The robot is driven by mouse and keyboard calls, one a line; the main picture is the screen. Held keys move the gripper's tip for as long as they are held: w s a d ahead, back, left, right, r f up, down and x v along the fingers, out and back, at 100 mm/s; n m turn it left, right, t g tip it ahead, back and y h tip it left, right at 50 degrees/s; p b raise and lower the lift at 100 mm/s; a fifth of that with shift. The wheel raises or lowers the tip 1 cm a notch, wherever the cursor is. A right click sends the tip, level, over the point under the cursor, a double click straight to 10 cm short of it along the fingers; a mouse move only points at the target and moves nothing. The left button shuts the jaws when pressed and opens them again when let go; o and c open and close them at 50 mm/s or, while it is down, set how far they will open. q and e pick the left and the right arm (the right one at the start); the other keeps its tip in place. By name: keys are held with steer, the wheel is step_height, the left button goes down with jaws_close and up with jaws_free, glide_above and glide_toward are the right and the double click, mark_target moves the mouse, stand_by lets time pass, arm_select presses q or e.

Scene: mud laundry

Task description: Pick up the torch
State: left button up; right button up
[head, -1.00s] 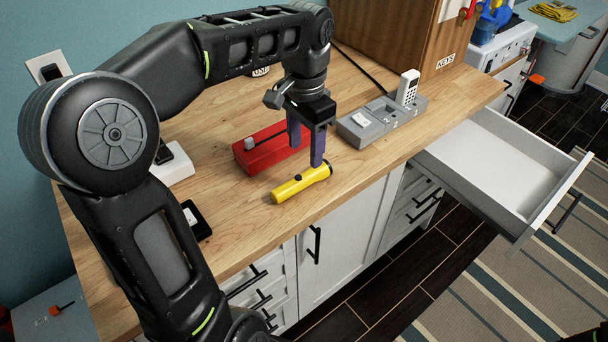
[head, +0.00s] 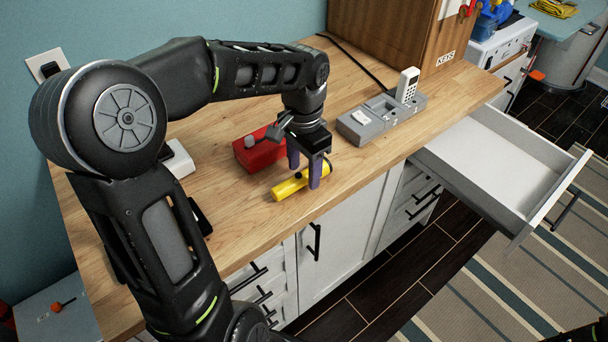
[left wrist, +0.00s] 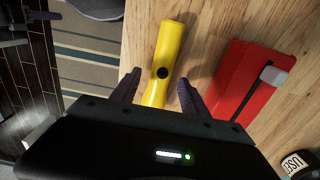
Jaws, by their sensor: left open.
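The yellow torch (head: 289,187) with a dark button lies on the wooden worktop near its front edge. My left gripper (head: 304,177) is open and points down over the torch, with one finger on its near side and the other on its far side. In the left wrist view the torch (left wrist: 168,60) runs between the two fingers of my left gripper (left wrist: 160,92), with a gap showing on each side.
A red box (head: 260,152) with a grey knob lies close behind the torch. A grey dock (head: 383,120) with a white handset (head: 408,84) stands further right. A white drawer (head: 510,165) hangs open at the right.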

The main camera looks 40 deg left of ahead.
arm_select(q)
steer(key=shift+f, duration=0.5)
steer(key=shift+c, duration=0.5)
jaws_close()
